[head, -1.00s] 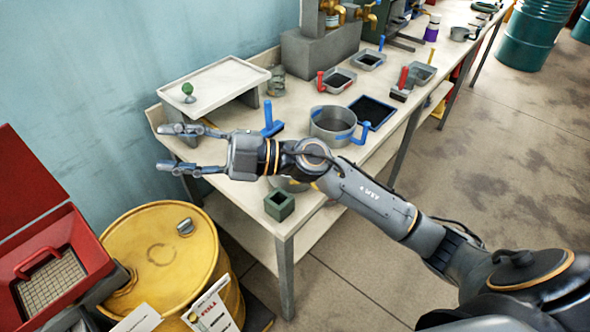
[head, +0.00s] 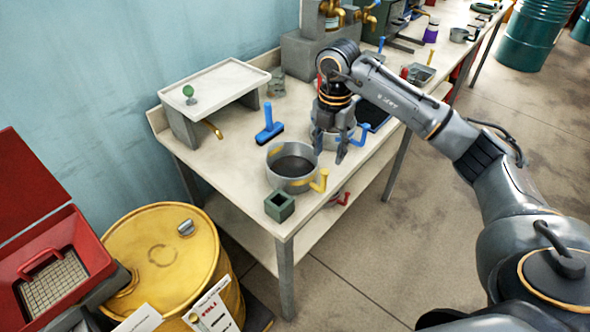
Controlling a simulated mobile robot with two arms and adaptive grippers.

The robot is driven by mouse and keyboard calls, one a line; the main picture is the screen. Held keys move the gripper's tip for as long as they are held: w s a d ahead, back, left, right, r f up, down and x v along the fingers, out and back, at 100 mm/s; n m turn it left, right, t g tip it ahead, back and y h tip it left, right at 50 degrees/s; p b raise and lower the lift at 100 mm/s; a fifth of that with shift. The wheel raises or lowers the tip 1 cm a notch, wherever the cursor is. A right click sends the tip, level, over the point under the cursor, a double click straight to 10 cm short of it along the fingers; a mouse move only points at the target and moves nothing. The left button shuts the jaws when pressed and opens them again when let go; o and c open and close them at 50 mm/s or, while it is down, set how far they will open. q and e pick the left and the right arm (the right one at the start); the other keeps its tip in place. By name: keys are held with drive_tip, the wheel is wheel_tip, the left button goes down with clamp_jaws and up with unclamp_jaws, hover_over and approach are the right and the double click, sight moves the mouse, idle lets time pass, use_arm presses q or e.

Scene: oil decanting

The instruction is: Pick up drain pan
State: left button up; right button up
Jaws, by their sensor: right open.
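Two round grey pans stand on the workbench (head: 230,150); I cannot tell which one the task means. The yellow-handled pan (head: 277,182) is near the front end, with dark contents and its yellow handle at the right. The blue-handled pan (head: 327,141) stands behind it to the right, partly hidden by my right gripper (head: 331,155). That gripper points down with its fingers apart and empty. In the picture its fingertips overlap the blue-handled pan and lie right of the yellow-handled pan's rim. Contact is not clear. My left gripper is out of view.
A green square block (head: 280,206) is at the bench's front edge. A blue brush (head: 268,132) lies behind the yellow-handled pan. A raised pale tray (head: 215,85) stands at the left. A yellow drum (head: 160,255) and red box (head: 50,260) are on the left.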

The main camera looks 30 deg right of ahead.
sight(324, 176)
wheel_tip(324, 176, down, 4)
drive_tip(key=shift+f+p, duration=0.1)
drive_tip(key=shift+p, duration=0.25)
drive_tip(key=shift+a+f, duration=0.15)
drive_tip(key=shift+f, duration=0.15)
wheel_tip(324, 176, down, 4)
drive_tip(key=shift+a+r+p, duration=0.15)
drive_tip(key=shift+r+p, duration=0.05)
drive_tip(key=shift+p, duration=0.85)
drive_tip(key=shift+f, duration=0.55)
clamp_jaws()
drive_tip(key=shift+r, duration=0.1)
